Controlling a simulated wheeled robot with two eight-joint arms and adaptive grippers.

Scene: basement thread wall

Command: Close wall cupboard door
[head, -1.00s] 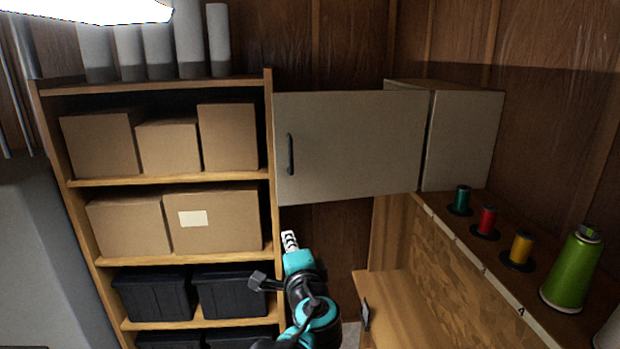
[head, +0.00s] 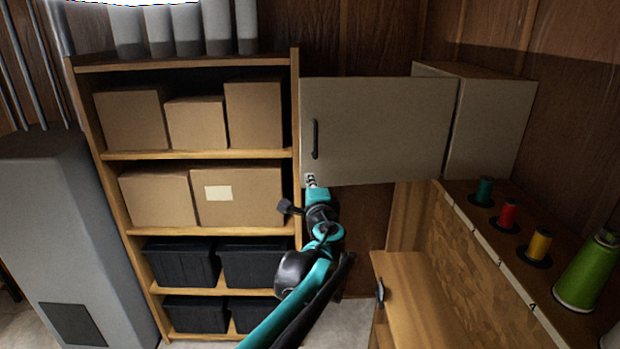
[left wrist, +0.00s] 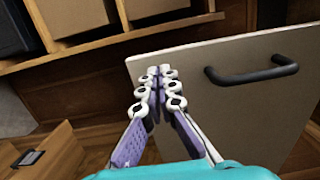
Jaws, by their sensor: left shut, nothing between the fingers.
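The wall cupboard door (head: 385,130) is a grey-beige panel with a black bar handle (head: 315,139) near its left edge. It stands wide open, swung left from the cupboard body (head: 490,125). My left gripper (head: 310,179) is shut and empty at the door's lower left corner, below the handle. In the left wrist view the shut fingers (left wrist: 160,75) overlap the door (left wrist: 255,75) close to its free edge, with the handle (left wrist: 252,74) to their right. I cannot tell whether they touch the door. My right gripper is not in view.
A wooden shelf unit (head: 297,120) with cardboard boxes and black bins stands just left of the door. Thread spools (head: 508,213) stand on a ledge at right. An open wooden lower door (head: 405,290) with a dark handle is below.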

